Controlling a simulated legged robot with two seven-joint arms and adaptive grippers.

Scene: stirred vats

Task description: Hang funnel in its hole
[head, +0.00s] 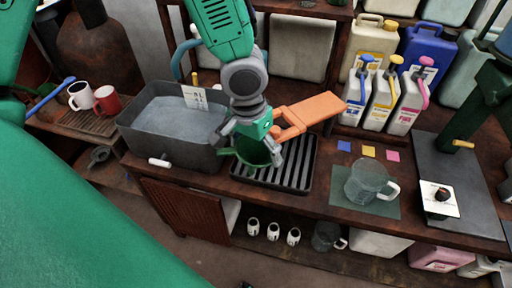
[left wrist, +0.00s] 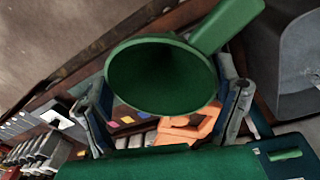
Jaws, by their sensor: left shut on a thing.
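The green funnel (head: 252,152) is held by my left gripper (head: 256,140) above the left end of the black slatted tray. In the left wrist view the funnel (left wrist: 160,75) shows its wide round mouth, with a green handle-like piece at upper right. The left gripper's fingers (left wrist: 165,112) stand at both sides of it. An orange bracket (head: 312,110) is just right of the gripper in the head view; it also shows beyond the funnel in the left wrist view (left wrist: 188,130). Its hole is not clearly visible. My right gripper is not in view.
A grey vat (head: 128,135) of liquid stands left of the slatted tray (head: 300,172). A glass jug (head: 366,182) stands on a green mat at right. Several jugs with pumps (head: 382,100) line the back right. Mugs (head: 106,101) stand at far left.

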